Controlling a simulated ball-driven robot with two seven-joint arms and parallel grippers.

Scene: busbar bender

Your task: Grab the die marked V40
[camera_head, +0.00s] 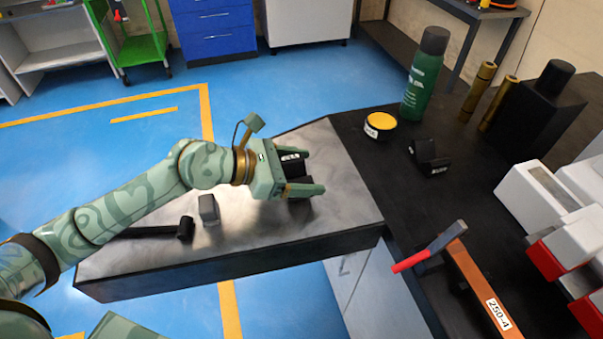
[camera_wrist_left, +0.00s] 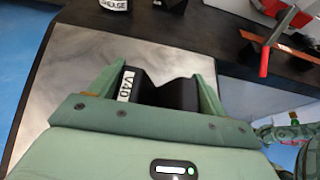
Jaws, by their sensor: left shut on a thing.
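The die marked V40 (camera_wrist_left: 165,92) is a black block with a V-shaped notch in its top and a white label reading V40, seen in the left wrist view. It also shows in the head view (camera_head: 297,172), partly hidden by the gripper. My left gripper (camera_head: 313,172) is shut on the die, one finger on each side, above the grey metal tabletop (camera_head: 335,213). Its fingers also show in the left wrist view (camera_wrist_left: 160,85). I cannot tell whether the die still touches the tabletop. My right gripper does not show.
Another black notched block (camera_head: 428,157) sits on the dark bench, near a yellow-topped grease tin (camera_head: 380,124) and a green bottle (camera_head: 422,75). A grey block (camera_head: 208,208) and a black-handled tool (camera_head: 184,230) lie near my left arm. A red-handled hammer (camera_head: 430,247) rests at right.

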